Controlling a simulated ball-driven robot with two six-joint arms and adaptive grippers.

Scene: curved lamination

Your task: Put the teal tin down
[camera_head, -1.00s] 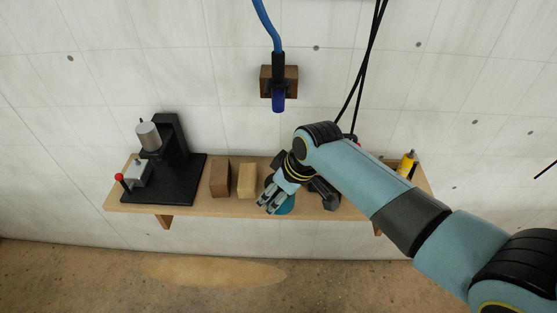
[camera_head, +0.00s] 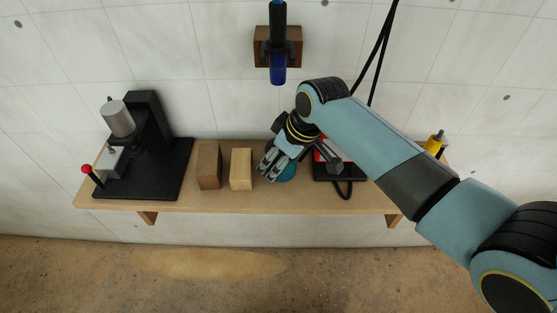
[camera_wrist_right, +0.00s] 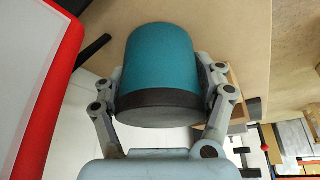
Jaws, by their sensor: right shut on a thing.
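The teal tin (camera_wrist_right: 158,58) is a rounded cylinder with a dark band at its near end. It fills the middle of the right wrist view, between the two fingers of my right gripper (camera_wrist_right: 160,95), which is shut on it. In the head view my right gripper (camera_head: 273,165) is over the wooden shelf (camera_head: 240,201), right of the wooden blocks. Part of the teal tin (camera_head: 288,173) shows beside the fingers; the rest is hidden. I cannot tell whether the tin touches the shelf. My left gripper is not in view.
A dark block (camera_head: 208,166) and a light block (camera_head: 241,169) stand left of the gripper. A black press-like stand (camera_head: 160,150) is at the shelf's left. A red-and-black device (camera_head: 335,165) is close right of the gripper, and a yellow bottle (camera_head: 434,143) farther right.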

